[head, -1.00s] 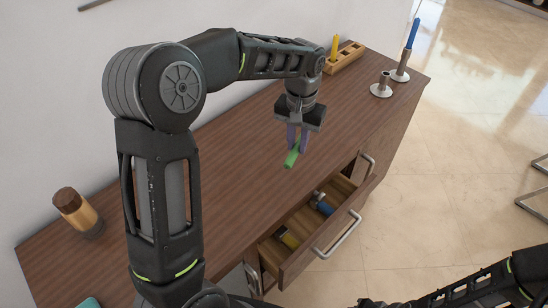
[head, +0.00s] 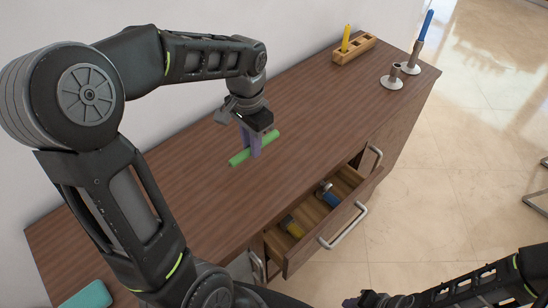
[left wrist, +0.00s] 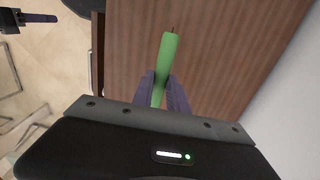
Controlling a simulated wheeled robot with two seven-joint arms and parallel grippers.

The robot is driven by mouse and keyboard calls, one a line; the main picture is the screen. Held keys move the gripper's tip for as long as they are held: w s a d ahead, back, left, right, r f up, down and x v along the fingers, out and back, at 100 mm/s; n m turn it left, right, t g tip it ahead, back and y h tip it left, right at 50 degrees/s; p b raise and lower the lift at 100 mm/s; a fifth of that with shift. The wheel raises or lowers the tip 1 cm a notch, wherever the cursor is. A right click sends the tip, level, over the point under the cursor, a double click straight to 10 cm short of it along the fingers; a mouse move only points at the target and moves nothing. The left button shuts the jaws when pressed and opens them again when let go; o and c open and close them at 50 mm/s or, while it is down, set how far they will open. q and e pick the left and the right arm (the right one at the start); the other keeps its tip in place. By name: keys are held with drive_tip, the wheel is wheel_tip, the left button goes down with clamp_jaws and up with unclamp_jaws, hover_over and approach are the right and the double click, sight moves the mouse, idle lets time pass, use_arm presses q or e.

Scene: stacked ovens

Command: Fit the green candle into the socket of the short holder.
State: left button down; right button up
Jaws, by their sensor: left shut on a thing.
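My left gripper (head: 253,153) is shut on the green candle (head: 239,158) and holds it across the fingers, lying roughly level over the dresser top. Whether the candle touches the wood is hard to tell. In the left wrist view the candle (left wrist: 169,52) sticks out beyond the fingers (left wrist: 163,92), its dark wick at the far end. The short holder (head: 393,77), grey metal with an empty-looking socket, stands upright at the far right, well away from the gripper. My right gripper (head: 372,300) is at the bottom edge, dark and partly cut off; its jaws are unclear.
A taller holder (head: 413,60) with a blue candle (head: 426,24) stands just behind the short one. An open drawer (head: 318,215) holds yellow and blue items. The dresser top (head: 315,110) between is clear.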

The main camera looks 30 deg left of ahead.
use_arm(q)
hover_over(254, 176)
drive_tip(key=shift+w+f, duration=0.1)
drive_tip(key=shift+f, duration=2.45)
drive_tip(key=shift+f+p, duration=0.45)
drive_tip(key=shift+f, duration=1.8)
drive_tip(key=shift+f, duration=0.25)
drive_tip(key=c, duration=1.3)
unclamp_jaws()
